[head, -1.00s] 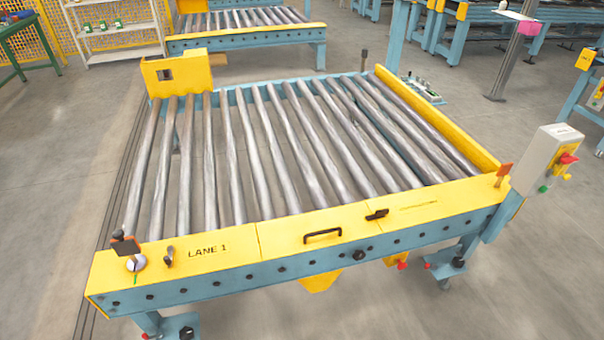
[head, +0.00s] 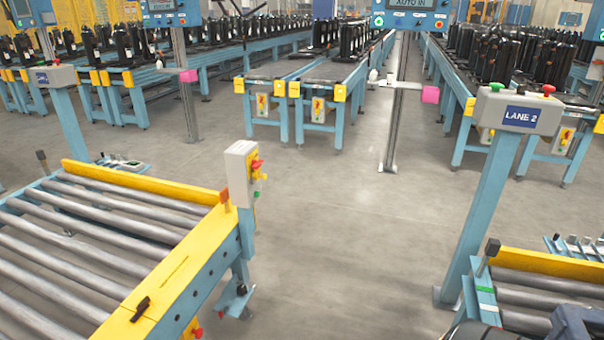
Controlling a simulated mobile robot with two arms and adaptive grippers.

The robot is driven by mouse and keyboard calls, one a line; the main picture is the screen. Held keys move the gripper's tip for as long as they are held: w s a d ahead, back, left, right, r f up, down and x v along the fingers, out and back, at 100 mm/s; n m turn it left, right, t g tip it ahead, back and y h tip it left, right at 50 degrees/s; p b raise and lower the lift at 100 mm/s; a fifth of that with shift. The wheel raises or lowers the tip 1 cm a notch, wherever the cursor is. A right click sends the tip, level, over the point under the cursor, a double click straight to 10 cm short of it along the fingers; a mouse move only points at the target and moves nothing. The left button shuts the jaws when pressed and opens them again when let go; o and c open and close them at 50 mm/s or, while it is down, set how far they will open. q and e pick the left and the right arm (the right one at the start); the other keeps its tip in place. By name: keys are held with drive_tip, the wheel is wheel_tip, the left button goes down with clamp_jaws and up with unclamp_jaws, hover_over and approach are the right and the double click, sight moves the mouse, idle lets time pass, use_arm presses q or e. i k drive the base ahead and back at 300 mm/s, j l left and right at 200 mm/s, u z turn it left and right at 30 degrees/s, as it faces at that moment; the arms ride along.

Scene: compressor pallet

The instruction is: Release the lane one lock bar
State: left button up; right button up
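The lane one roller conveyor (head: 180,275), with a yellow front rail and blue side, is at the left, cut off by the frame. A small black handle (head: 141,308) sits on its yellow rail; I cannot tell whether it belongs to the lock bar. An orange tab (head: 225,199) stands at the rail's far corner, beside a grey control box (head: 241,174) with a red and yellow switch. The rail's LANE 1 end is out of frame. Neither gripper can be made out.
A LANE 2 button box (head: 520,110) stands on a blue post at the right, above another roller conveyor (head: 540,258). Grey floor (head: 340,240) lies clear between the lanes. Conveyors with black compressors (head: 357,38) stand behind. Dark parts at the bottom right are unclear.

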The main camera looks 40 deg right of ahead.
sight(257, 175)
drive_tip(key=z, duration=1.15)
